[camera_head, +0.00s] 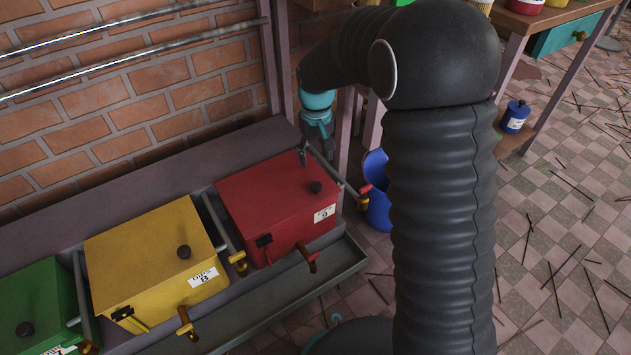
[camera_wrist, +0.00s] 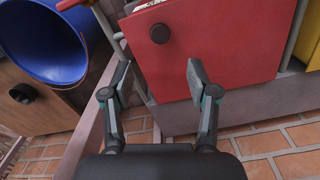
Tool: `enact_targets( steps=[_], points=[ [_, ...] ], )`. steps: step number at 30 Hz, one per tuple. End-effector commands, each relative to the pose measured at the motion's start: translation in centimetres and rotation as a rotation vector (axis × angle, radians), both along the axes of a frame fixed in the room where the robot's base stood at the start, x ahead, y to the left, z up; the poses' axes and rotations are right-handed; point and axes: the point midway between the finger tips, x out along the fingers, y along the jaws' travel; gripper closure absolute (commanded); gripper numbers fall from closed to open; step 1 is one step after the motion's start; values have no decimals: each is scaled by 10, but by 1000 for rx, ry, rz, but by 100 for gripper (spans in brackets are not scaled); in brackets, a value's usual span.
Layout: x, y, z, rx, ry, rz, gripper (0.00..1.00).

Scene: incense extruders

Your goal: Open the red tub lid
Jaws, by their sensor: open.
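The red tub (camera_head: 270,210) stands in a grey trough, with its flat red lid (camera_head: 285,182) closed. A small dark round knob (camera_head: 316,187) sits on the lid near its right front corner. In the wrist view the red lid (camera_wrist: 215,55) fills the upper right, and its knob (camera_wrist: 159,33) lies ahead of the fingers. My gripper (camera_head: 318,155) hangs over the back right part of the lid. In the wrist view my gripper (camera_wrist: 158,75) is open and empty, its two fingers apart. The knob is beyond the fingertips, not between them.
A yellow tub (camera_head: 140,245) and a green tub (camera_head: 45,290) stand to the left in the same trough. A blue bucket (camera_head: 378,212) is right of the red tub; it also shows in the wrist view (camera_wrist: 25,65). A brick wall (camera_head: 130,110) rises behind.

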Motion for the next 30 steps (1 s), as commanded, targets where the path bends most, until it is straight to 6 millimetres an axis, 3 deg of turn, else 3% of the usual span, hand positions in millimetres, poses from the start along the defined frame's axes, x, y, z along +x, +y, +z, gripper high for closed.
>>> enact_targets(
  steps=[6, 15, 21, 30],
  points=[
    [-1, 0, -45, -1, 3, 1, 41],
    [-1, 2, -90, -1, 2, 3, 41],
    [-1, 2, -101, 0, -1, 3, 41],
    [-1, 2, -103, 0, -1, 2, 41]
  ],
)
